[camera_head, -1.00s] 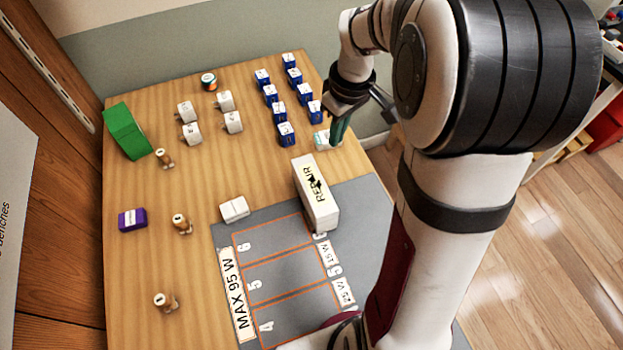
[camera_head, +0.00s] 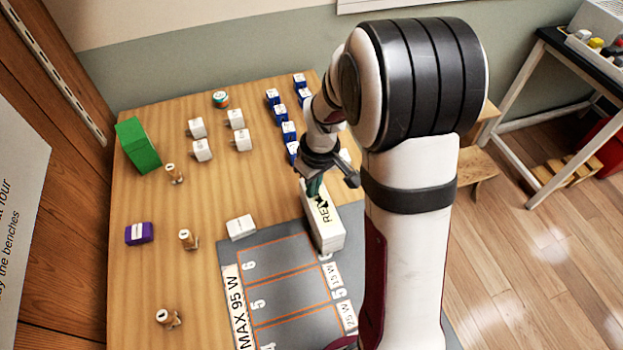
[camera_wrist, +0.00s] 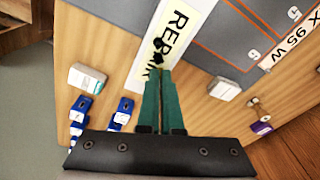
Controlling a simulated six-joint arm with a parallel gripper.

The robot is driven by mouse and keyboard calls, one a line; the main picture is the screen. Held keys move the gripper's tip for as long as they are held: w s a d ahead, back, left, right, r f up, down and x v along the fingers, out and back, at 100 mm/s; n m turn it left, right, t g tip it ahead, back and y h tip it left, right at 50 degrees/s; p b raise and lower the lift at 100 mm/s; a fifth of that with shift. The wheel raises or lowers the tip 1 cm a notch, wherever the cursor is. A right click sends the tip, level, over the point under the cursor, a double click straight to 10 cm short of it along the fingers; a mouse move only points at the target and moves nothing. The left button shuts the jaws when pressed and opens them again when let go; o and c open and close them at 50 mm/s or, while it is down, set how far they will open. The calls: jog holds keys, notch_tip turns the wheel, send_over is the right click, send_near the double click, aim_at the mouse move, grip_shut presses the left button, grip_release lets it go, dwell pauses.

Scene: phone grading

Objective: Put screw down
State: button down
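My gripper (camera_wrist: 160,74) has two green fingers close together with a narrow gap between them. I cannot make out a screw between the fingertips, and I cannot tell whether they hold one. In the head view my gripper (camera_head: 314,188) is over the far end of the long white box labelled REPAIR (camera_head: 328,232). In the wrist view the fingertips point at the middle of the box's label (camera_wrist: 176,28). Small dark shapes (camera_wrist: 158,46) show on the label just beyond the tips. I cannot tell whether they are loose parts or print.
Several blue-and-white blocks (camera_head: 289,131) stand beyond the box, and several white blocks (camera_head: 201,150) to their left. A white block (camera_head: 240,227) lies by the grey mat (camera_head: 262,237). Wooden pegs (camera_head: 187,239), a purple box (camera_head: 139,233) and a green box (camera_head: 138,146) stand left.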

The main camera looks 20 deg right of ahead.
jog(key=shift+f, duration=0.1)
jog(key=c, duration=1.1)
grip_release()
notch_tip(320, 180, up, 12)
jog(key=s, duration=0.2)
jog(key=s+a+m, duration=0.2)
jog(key=s+m, duration=0.1)
jog(key=s, duration=0.4)
jog(key=s+a+m+g+y, duration=0.1)
jog(key=s+a+m, duration=0.2)
jog(key=s, duration=0.4)
jog(key=s+a+m, duration=0.2)
jog(key=s+m, duration=0.2)
jog(key=s, duration=0.3)
jog(key=shift+s+a+r, duration=0.15)
jog(key=shift+s+r, duration=0.1)
jog(key=shift+s, duration=0.1)
